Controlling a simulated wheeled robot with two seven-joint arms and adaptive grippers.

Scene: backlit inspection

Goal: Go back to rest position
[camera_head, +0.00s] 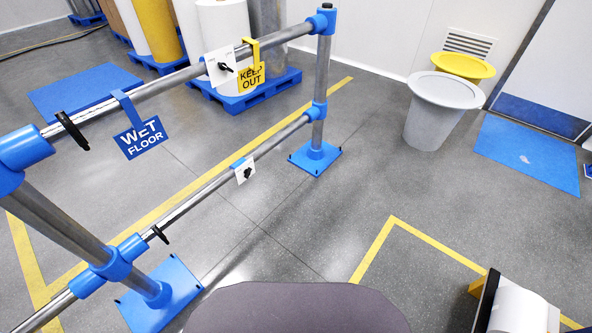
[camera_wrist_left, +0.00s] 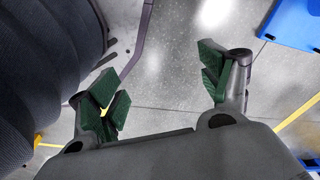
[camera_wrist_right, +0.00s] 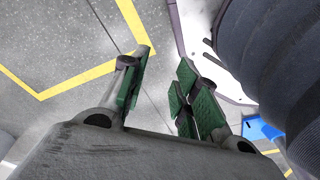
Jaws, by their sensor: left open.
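My left gripper (camera_wrist_left: 160,88) is in the left wrist view, with its green-padded fingers spread wide and only grey floor between them. My right gripper (camera_wrist_right: 157,88) is in the right wrist view, with its green-padded fingers apart by a smaller gap and nothing between them. Both grippers hang beside my own body. Neither gripper nor arm shows in the head view.
A pipe railing (camera_head: 215,187) with blue joints stands front left, bearing a blue WET FLOOR sign (camera_head: 140,137) and a yellow KEEP OUT tag (camera_head: 251,80). A grey bin (camera_head: 432,125) stands at the back right. A white roll (camera_head: 518,308) is front right. The middle floor is clear.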

